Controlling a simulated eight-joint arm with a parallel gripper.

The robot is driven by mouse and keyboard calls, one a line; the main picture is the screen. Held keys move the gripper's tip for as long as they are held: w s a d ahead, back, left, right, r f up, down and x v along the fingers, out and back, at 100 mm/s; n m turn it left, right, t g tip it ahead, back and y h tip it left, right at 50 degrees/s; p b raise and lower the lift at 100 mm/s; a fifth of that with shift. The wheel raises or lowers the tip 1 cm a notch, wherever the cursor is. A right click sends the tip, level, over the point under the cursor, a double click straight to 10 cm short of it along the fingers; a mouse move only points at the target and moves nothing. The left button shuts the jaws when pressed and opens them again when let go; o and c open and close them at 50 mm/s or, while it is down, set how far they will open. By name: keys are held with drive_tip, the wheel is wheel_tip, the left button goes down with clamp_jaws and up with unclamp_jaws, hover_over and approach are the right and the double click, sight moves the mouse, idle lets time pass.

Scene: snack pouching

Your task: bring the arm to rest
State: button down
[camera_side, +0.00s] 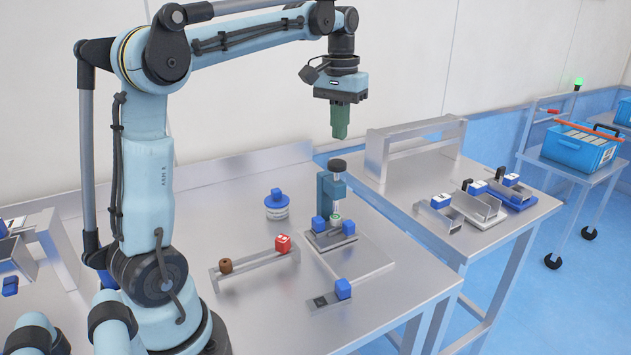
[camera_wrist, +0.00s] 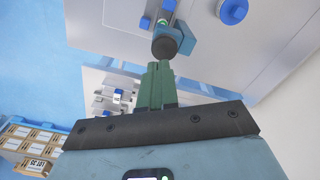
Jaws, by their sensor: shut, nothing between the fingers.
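My gripper (camera_side: 340,130) hangs from the raised arm in the side view, its green fingers pointing down and closed together. It is empty and well above the table, higher than the small teal press (camera_side: 326,190). In the wrist view my gripper (camera_wrist: 158,68) shows its green fingers side by side, with the dark round top of the press (camera_wrist: 165,46) beyond their tips. The steel table (camera_side: 232,330) lies below. The gripper appears clear of everything in the side view.
A steel rail (camera_side: 255,264) holds a brown piece and a red block (camera_side: 283,243). A blue-lidded jar (camera_side: 276,207) stands behind. A second table at right bears a steel riser (camera_side: 412,145) and several small holders. A cart with a blue crate (camera_side: 580,150) stands far right.

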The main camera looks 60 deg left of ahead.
drive_tip(key=s+d+f+m+t, duration=0.3)
drive_tip(key=s+d+f, duration=0.2)
drive_tip(key=d, duration=0.3)
drive_tip(key=s+d+f+m+t, duration=0.2)
drive_tip(key=s+d+f+t, duration=0.2)
drive_tip(key=s+d+f, duration=0.1)
drive_tip(key=d+f, duration=0.1)
drive_tip(key=d, duration=0.1)
drive_tip(key=shift+d+f+m, duration=0.2)
drive_tip(key=shift+d+m, duration=0.15)
drive_tip(key=shift+m, duration=0.05)
drive_tip(key=c, duration=1.8)
unclamp_jaws()
drive_tip(key=shift+w, duration=0.1)
